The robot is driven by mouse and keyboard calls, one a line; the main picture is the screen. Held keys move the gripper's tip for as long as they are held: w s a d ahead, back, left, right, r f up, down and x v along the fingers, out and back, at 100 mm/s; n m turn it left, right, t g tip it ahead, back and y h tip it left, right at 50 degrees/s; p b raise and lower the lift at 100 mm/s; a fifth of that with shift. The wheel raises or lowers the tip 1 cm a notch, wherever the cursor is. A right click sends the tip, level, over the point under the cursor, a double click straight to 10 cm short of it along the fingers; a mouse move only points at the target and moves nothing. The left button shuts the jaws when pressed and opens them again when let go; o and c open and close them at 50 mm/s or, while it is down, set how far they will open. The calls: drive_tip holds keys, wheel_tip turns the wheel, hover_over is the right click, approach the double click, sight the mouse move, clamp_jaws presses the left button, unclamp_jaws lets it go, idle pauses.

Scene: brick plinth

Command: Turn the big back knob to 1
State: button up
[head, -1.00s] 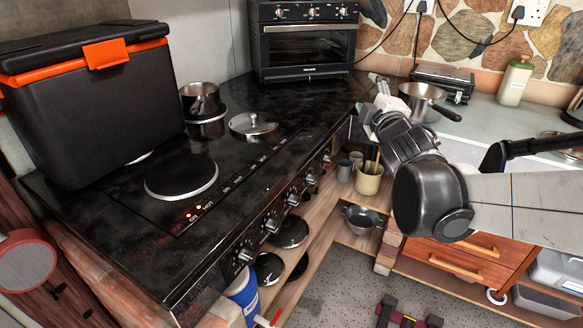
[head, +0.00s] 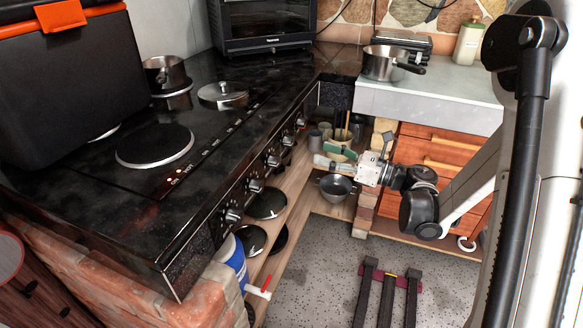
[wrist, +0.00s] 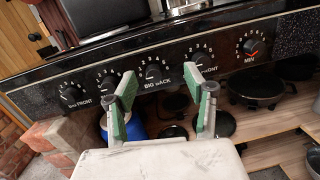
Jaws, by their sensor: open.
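The big back knob (wrist: 153,73) is a black dial with a white number scale, third from the left on the panel in the wrist view. The words "BIG BACK" show under it. Its pointer setting is too small to read. In the head view I take it to be the middle knob (head: 272,160) on the stove front. My gripper (wrist: 162,80) is open, with a green-padded finger on each side of that knob in the picture. In the head view my gripper (head: 322,160) is out in front of the panel, apart from the knobs.
Pans (head: 267,204) lie on the shelf below. A blue can (head: 230,262) stands near the brick plinth (head: 190,301).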

drive_tip(key=n+g, duration=0.2)
approach(279, 161)
drive_tip(key=b+x, duration=0.2)
drive_tip(key=x, duration=0.7)
drive_tip(key=shift+a+b, duration=0.2)
drive_tip(key=shift+b, duration=0.2)
drive_tip(key=shift+c, duration=0.5)
drive_tip(key=c, duration=1)
drive_tip(key=shift+c, duration=0.2)
drive_tip(key=shift+w+m+b, duration=0.1)
drive_tip(key=shift+m+b, duration=0.6)
drive_tip(key=shift+m, duration=2.2)
